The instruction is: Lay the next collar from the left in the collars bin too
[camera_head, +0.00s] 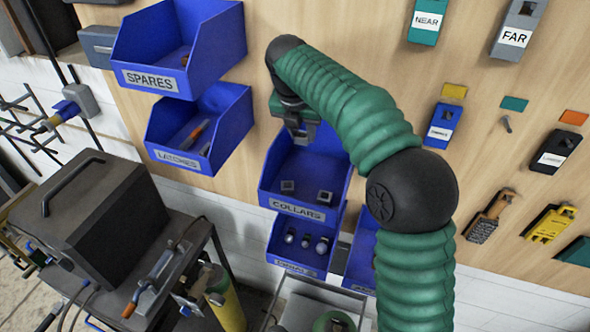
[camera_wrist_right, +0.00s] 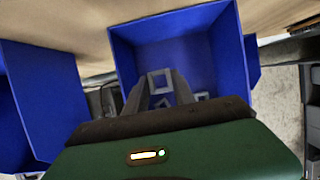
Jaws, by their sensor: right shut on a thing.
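The blue COLLARS bin (camera_head: 298,208) hangs on the wall panel, with two small grey square collars lying in it, one at the left (camera_head: 287,186) and one at the right (camera_head: 324,197). My right gripper (camera_head: 303,137) reaches down over the bin's open top from above. In the right wrist view its two grey fingers (camera_wrist_right: 160,88) are shut on a square collar (camera_wrist_right: 160,80), with the blue bin (camera_wrist_right: 125,45) around and behind it. The held collar is hard to make out in the head view. My left gripper is not in view.
The SPARES bin (camera_head: 150,78) and LATCHES bin (camera_head: 182,156) hang to the left. A smaller blue bin (camera_head: 295,266) sits below COLLARS. Labelled holders and tools, such as the yellow one (camera_head: 550,224), are on the right. A dark box (camera_head: 90,215) stands lower left.

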